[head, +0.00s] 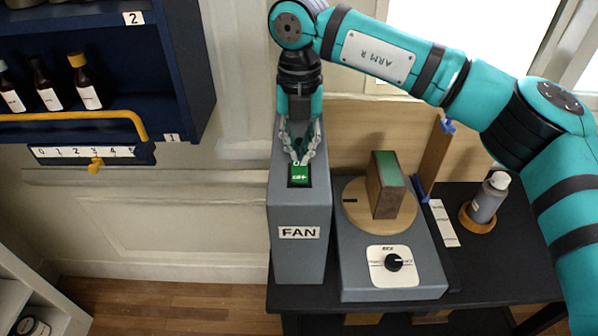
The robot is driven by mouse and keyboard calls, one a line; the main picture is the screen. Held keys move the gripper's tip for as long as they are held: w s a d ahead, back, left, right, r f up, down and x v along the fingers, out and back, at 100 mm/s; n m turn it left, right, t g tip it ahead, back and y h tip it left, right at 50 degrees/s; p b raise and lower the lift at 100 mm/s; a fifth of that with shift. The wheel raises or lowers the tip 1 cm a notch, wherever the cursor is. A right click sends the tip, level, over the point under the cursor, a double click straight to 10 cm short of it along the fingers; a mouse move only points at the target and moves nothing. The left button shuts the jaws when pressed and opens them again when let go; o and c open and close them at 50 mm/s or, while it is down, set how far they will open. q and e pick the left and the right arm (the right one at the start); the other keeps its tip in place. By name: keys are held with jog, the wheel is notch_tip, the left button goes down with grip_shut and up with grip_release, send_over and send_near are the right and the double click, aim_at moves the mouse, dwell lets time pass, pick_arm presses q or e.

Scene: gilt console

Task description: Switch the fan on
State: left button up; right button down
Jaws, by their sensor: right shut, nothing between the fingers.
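The fan housing (299,262) is a tall grey box labelled FAN, standing at the left end of the black table. A green rocker switch (299,174) with white marks sits on its top face, in a dark frame. My right gripper (303,158) points down at the switch from above and behind. Its fingers are shut and empty, with the tips at the far end of the switch. I cannot tell whether they touch it. My left gripper is not in view.
Right of the fan box, a grey device (392,290) with a black knob carries a round wooden disc and a block (385,186). A spray can (489,198) stands further right. A navy shelf (100,75) with bottles and a yellow rail hangs at the left.

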jog(key=shift+f+b, duration=0.8)
jog(key=shift+f, duration=0.2)
dwell(0.4)
jog(key=shift+r+p, duration=2)
jog(key=shift+r, duration=1.55)
jog(key=shift+f, duration=0.1)
